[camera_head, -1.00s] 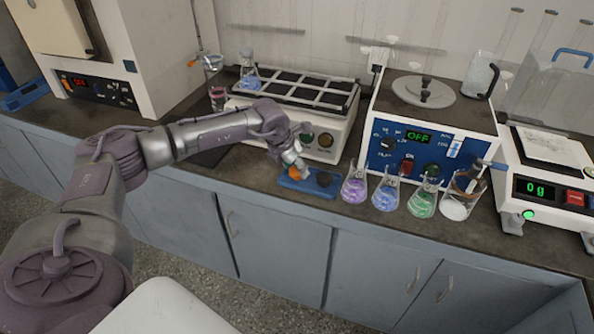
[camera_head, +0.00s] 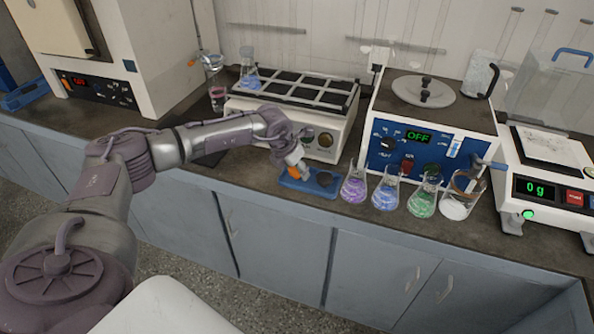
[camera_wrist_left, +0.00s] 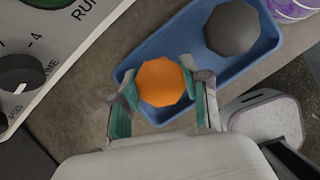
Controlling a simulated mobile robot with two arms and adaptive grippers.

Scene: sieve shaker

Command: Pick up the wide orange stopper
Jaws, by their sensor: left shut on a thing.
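The wide orange stopper (camera_wrist_left: 161,82) is between the two fingers of my left gripper (camera_wrist_left: 162,92) in the left wrist view. The fingers touch it on both sides and are shut on it. The stopper is over one end of a blue tray (camera_wrist_left: 178,47); I cannot tell whether it still touches the tray. In the head view, my left gripper (camera_head: 293,166) is at the left end of the blue tray (camera_head: 322,190), with a bit of orange stopper (camera_head: 294,171) showing. A dark grey stopper (camera_wrist_left: 232,29) lies in the tray's other end. My right gripper is not in view.
Flasks with purple (camera_head: 354,188), blue (camera_head: 386,194) and green (camera_head: 424,200) liquid stand right of the tray, near the bench's front edge. A shaker with a grid top (camera_head: 328,135) stands behind the tray. A blue-fronted device (camera_head: 432,135) and a balance (camera_head: 550,190) are further right.

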